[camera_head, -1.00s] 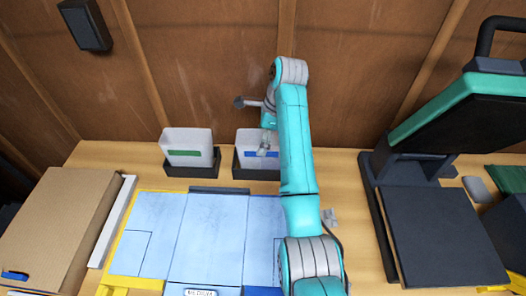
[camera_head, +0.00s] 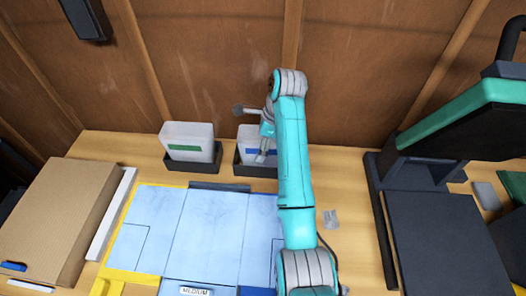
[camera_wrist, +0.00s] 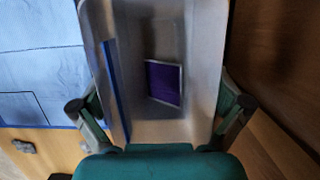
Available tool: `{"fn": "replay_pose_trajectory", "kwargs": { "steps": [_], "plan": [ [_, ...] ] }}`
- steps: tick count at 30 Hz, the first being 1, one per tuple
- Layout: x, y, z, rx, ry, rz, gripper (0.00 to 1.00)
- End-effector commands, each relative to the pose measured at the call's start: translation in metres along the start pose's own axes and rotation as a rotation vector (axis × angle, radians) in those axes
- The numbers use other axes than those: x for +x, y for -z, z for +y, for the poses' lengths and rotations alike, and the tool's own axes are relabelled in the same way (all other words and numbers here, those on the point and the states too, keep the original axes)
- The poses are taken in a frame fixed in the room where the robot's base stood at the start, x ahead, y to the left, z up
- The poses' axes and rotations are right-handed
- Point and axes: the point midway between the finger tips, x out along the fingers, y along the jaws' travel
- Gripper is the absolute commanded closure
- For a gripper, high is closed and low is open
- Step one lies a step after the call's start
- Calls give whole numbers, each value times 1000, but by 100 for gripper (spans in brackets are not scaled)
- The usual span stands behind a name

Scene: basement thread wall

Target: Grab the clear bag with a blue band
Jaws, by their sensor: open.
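The clear bag with a blue band (camera_head: 245,150) stands in a small black tray at the back of the table, partly hidden behind my arm. In the wrist view a translucent grey bag (camera_wrist: 205,60) fills the middle, with a blue strip along its left side and a dark purple square inside. My gripper (camera_head: 262,156) is at the blue-band bag in the head view. In the wrist view its fingers (camera_wrist: 161,104) are spread, one on each side of the bag. Contact with the bag cannot be told.
A similar bag with a green band (camera_head: 188,143) stands in its own black tray just left. A pale blue mat (camera_head: 200,235) lies in front. A cardboard box (camera_head: 55,215) is at left, and a black and teal machine (camera_head: 440,235) at right. The wooden wall is close behind.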

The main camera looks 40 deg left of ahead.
Motion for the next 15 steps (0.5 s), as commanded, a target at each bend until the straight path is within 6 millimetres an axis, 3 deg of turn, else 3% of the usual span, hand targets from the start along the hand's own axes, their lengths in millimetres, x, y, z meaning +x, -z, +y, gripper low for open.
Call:
{"fn": "replay_pose_trajectory", "kwargs": {
  "steps": [13,14,15],
  "plan": [
    [3,1,0,0,-1,0,0],
    [3,1,0,0,-1,0,3],
    [3,1,0,0,-1,0,12]
  ]
}}
